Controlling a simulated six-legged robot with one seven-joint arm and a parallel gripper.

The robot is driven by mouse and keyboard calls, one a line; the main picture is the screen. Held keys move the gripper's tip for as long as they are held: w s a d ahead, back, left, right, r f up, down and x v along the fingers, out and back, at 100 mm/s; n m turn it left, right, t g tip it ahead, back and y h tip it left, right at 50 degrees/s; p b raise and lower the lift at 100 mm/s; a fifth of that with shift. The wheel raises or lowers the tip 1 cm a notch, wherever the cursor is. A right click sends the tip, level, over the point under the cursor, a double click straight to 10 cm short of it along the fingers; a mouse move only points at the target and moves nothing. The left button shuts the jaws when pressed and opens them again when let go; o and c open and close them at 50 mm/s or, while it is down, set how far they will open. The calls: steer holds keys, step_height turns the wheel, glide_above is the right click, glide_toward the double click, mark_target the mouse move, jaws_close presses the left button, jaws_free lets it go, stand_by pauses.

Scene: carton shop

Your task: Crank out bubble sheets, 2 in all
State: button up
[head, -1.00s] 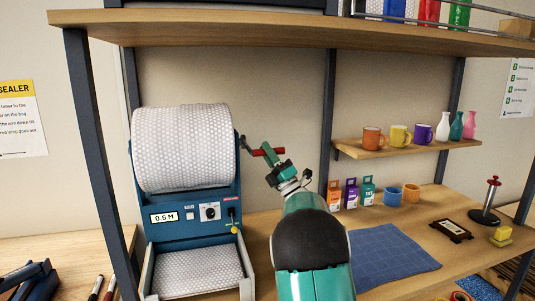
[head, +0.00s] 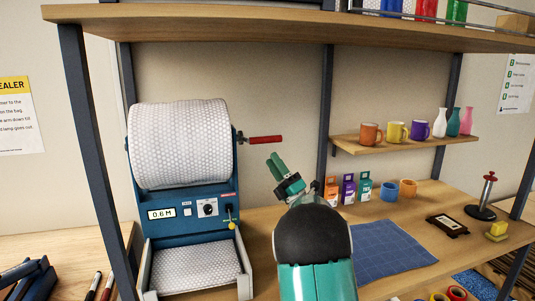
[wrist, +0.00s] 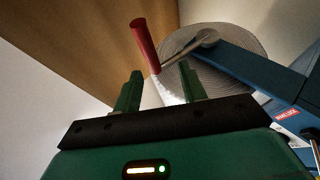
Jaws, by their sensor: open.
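The bubble-wrap machine stands on the bench at the left, with a large white bubble roll (head: 180,143) on top. Its display (head: 162,213) reads 0.6 M. A bubble sheet (head: 197,268) lies in the tray (head: 242,280) at its foot. The red crank handle (head: 265,139) sticks out on the roll's right side. My gripper (head: 276,166) is open and empty, just below and right of the handle, apart from it. In the wrist view the red handle (wrist: 144,45) shows beyond the open fingers (wrist: 158,88), with the roll end (wrist: 228,68) behind.
A blue mat (head: 385,250) lies to the right of my arm. Small boxes (head: 348,189) and cups (head: 408,188) stand behind it. Mugs and vases line a small shelf (head: 410,143). A black upright post (head: 324,120) rises right of my gripper.

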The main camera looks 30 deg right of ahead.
steer(key=v, duration=0.8)
steer(key=w+a+r+m+g+h, duration=0.35)
steer(key=r+m+h, duration=0.25)
steer(key=m+h, duration=0.75)
steer(key=s+a+f+m+g, duration=0.2)
steer(key=s+a+m+g, duration=0.3)
steer(key=a+m, duration=0.25)
steer(key=s+a+f+m+g+y, duration=0.1)
steer(key=s+a+f+g, duration=0.3)
steer(key=s, duration=0.5)
steer(key=s+a+f+m+g+y, duration=0.2)
steer(key=s+a+f+g, duration=0.1)
steer(key=s+a, duration=0.5)
steer(key=s+a+f+m+g+y, duration=0.1)
steer(key=s+a+f+g, duration=0.3)
steer(key=s, duration=0.6)
step_height(320, 180, down, 2)
steer(key=a+m, duration=0.1)
steer(key=a, duration=0.2)
steer(key=shift+m+g+y, duration=0.3)
steer(key=shift+g+y, duration=0.05)
